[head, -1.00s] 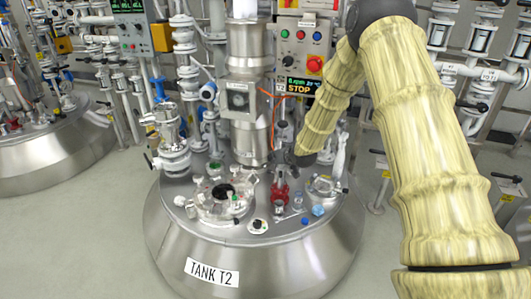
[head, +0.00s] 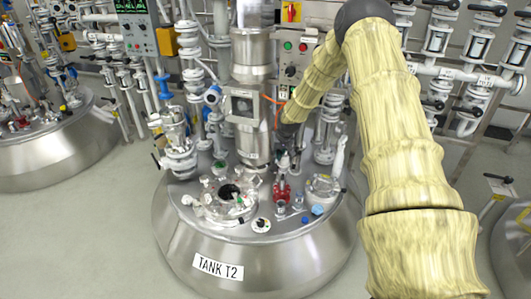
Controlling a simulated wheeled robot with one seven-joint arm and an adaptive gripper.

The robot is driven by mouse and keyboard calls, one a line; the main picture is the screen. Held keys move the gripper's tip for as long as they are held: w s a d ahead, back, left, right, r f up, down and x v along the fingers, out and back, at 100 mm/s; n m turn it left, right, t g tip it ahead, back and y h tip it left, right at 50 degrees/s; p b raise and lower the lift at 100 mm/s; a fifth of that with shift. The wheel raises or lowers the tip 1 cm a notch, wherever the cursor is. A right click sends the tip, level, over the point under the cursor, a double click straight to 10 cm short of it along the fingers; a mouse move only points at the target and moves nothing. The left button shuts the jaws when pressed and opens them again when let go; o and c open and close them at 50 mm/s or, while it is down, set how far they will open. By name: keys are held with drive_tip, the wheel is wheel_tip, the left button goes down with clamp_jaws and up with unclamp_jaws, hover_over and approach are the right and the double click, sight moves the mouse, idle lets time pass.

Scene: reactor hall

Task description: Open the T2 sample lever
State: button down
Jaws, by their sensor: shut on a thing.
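Tank T2 (head: 218,268) is a steel vessel with a crowded lid. A red sample valve (head: 282,192) stands on the lid, right of the round hatch (head: 230,198). My gripper (head: 285,142) is small and dark at the end of my arm, above and behind the red valve and beside the steel column. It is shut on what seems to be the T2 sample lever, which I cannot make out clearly. The fingertips and the lever's exact angle are too small and partly hidden to tell.
The steel column (head: 250,125) with its square window box stands close left of my gripper. A control box (head: 295,55) with buttons is behind my arm. A white bottle (head: 338,158) and a blue cap (head: 317,209) are at the lid's right. The floor in front-left is clear.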

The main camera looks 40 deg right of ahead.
drive_tip(key=shift+w+d, duration=0.1)
idle(0.5)
drive_tip(key=c, duration=1.5)
unclamp_jaws()
drive_tip(key=shift+r, duration=0.15)
drive_tip(key=shift+o, duration=0.2)
drive_tip(key=shift+r, duration=0.55)
drive_tip(key=d+v, duration=0.1)
drive_tip(key=v, duration=0.9)
drive_tip(key=shift+a+r, duration=0.35)
drive_tip(key=shift+a, duration=0.2)
